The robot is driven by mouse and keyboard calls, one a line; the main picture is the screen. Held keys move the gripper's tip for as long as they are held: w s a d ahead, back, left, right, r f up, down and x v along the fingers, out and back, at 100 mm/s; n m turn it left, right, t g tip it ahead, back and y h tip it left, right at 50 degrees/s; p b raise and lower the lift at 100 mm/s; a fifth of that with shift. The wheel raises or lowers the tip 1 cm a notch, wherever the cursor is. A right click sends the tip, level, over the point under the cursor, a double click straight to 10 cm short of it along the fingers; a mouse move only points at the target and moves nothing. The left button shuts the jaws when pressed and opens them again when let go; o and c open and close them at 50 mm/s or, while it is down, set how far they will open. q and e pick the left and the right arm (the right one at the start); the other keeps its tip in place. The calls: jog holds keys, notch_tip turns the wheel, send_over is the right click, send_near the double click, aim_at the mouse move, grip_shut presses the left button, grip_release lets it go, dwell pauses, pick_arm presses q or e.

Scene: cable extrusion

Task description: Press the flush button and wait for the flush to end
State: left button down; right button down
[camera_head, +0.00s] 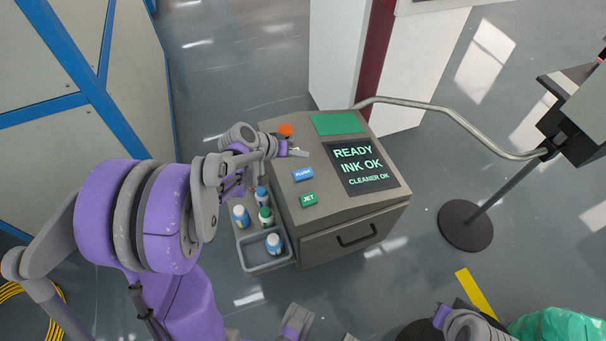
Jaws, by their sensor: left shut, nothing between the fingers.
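The blue FLUSH button (303,174) is on the sloped top of a grey-brown machine (349,213). My left gripper (303,153) is shut and empty, a little above the button in the picture; I see no contact with the button. The machine's dark screen (361,165) reads READY, INK OK, CLEANER OK in green. A green JET button (309,199) is below the FLUSH button. At the bottom edge, parts of my right arm show, but I cannot make out its fingertips.
An orange knob (286,130) sits near the gripper. A bent metal pipe (440,111) runs right to a stand with a round black base (465,226).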

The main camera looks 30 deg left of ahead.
aim_at(300, 175)
pick_arm(q)
notch_tip(300, 175, down, 7)
jog(key=b, duration=0.4)
jog(key=shift+r+b, duration=0.1)
jog(key=shift+b, duration=0.2)
dwell(1.6)
jog(key=shift+f+b, duration=0.3)
jog(key=shift+f, duration=0.1)
jog(key=shift+f+b, duration=0.35)
jog(key=shift+f, duration=0.1)
dwell(0.4)
jog(key=shift+r, duration=0.15)
dwell(0.3)
jog(key=shift+r+p, duration=0.7)
jog(key=shift+r, duration=0.05)
notch_tip(300, 175, up, 5)
jog(key=p, duration=0.4)
